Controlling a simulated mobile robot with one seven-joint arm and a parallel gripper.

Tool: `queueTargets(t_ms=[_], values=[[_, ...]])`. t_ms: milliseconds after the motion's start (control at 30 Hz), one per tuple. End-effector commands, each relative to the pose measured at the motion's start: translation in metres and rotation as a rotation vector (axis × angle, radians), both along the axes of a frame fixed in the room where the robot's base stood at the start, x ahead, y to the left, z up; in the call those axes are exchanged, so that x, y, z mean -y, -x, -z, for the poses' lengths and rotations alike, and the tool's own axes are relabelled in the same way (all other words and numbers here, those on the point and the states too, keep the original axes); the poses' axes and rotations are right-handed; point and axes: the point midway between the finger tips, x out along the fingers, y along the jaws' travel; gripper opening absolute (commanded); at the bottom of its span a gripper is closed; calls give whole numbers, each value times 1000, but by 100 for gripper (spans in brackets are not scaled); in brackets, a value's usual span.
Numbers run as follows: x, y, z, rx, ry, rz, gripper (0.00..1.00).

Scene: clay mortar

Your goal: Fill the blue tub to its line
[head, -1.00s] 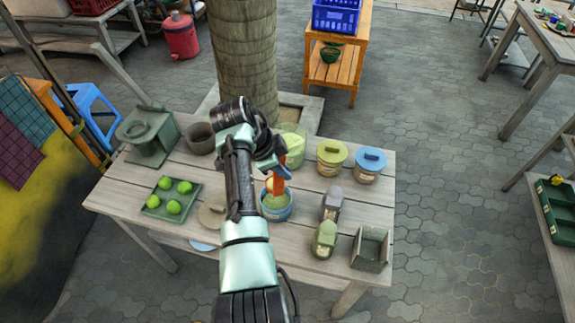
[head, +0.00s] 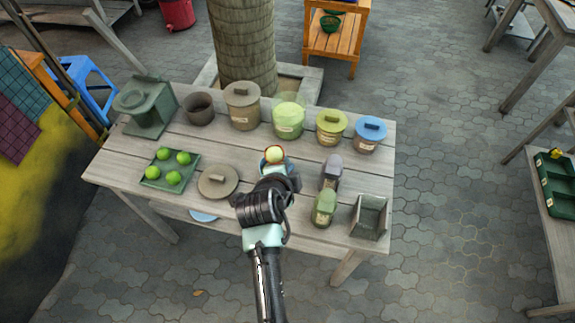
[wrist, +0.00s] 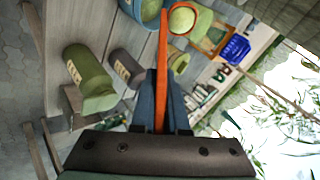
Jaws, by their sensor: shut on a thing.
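My gripper (wrist: 161,100) is shut on the orange handle of a scoop (wrist: 161,62). The scoop's round bowl holds a pale yellow-green load (wrist: 182,20). In the head view this load (head: 273,153) shows just beyond my wrist, above or at the blue tub. The blue tub (head: 263,166) stands mid-table, mostly hidden by my wrist and the scoop. Its blue wall (wrist: 150,12) shows at the top of the wrist view, left of the scoop bowl. Its fill line and level cannot be made out. A green see-through canister (head: 288,122) of green material stands behind it.
A brown-lidded canister (head: 242,108), a yellow-lidded jar (head: 330,128) and a blue-lidded jar (head: 369,136) line the back. Green (head: 323,207) and grey (head: 331,172) containers stand right of the tub. A loose brown lid (head: 218,181) and a tray of green balls (head: 155,182) lie left.

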Motion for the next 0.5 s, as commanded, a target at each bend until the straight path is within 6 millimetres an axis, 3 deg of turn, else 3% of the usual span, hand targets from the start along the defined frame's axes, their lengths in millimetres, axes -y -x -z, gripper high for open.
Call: queueTargets(t_ms=[33, 500], values=[[1, 3, 12, 30, -6, 1, 0], [5, 19, 40, 265, -54, 1, 0]])
